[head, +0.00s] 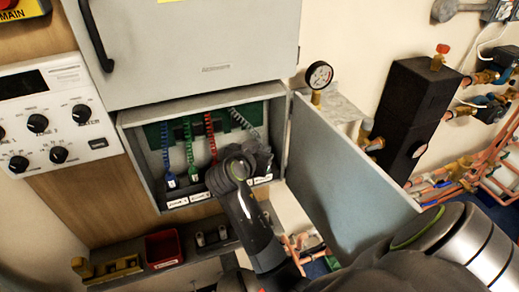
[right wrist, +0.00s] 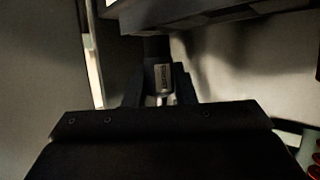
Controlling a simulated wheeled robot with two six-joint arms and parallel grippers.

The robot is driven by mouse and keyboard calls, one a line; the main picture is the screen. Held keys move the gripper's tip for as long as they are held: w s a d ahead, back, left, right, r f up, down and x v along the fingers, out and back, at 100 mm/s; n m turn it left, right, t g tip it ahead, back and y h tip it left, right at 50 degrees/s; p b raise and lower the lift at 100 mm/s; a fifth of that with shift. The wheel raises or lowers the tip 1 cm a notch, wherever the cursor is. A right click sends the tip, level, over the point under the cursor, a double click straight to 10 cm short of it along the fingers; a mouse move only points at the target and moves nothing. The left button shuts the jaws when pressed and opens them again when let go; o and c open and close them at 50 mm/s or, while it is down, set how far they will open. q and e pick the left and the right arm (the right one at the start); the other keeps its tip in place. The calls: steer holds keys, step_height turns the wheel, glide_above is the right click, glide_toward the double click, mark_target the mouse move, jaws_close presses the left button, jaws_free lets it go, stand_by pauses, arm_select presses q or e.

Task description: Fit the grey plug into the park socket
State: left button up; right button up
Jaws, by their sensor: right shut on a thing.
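My right gripper (head: 262,157) is inside the open grey wall box, at its lower right. A grey coiled cord (head: 243,121) runs down to it. In the right wrist view the gripper (right wrist: 162,98) is shut on the grey plug (right wrist: 163,77), which shows as a small piece with a light label between the fingers. The plug's upper end meets or sits just below a dark block; I cannot tell whether it is inserted. I cannot make out the park socket; the arm hides part of the box's lower edge. My left gripper is not in view.
A blue plug (head: 170,180), a green plug (head: 193,173) and a red cord (head: 211,135) hang in the box. Its open door (head: 345,185) stands close right of my arm. Below are a shelf with a red bin (head: 163,248) and copper pipes.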

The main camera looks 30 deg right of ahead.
steer(key=shift+f+b, duration=0.7)
steer(key=shift+f, duration=0.3)
steer(key=o, duration=1)
steer(key=shift+o, duration=0.2)
steer(key=shift+r, duration=0.1)
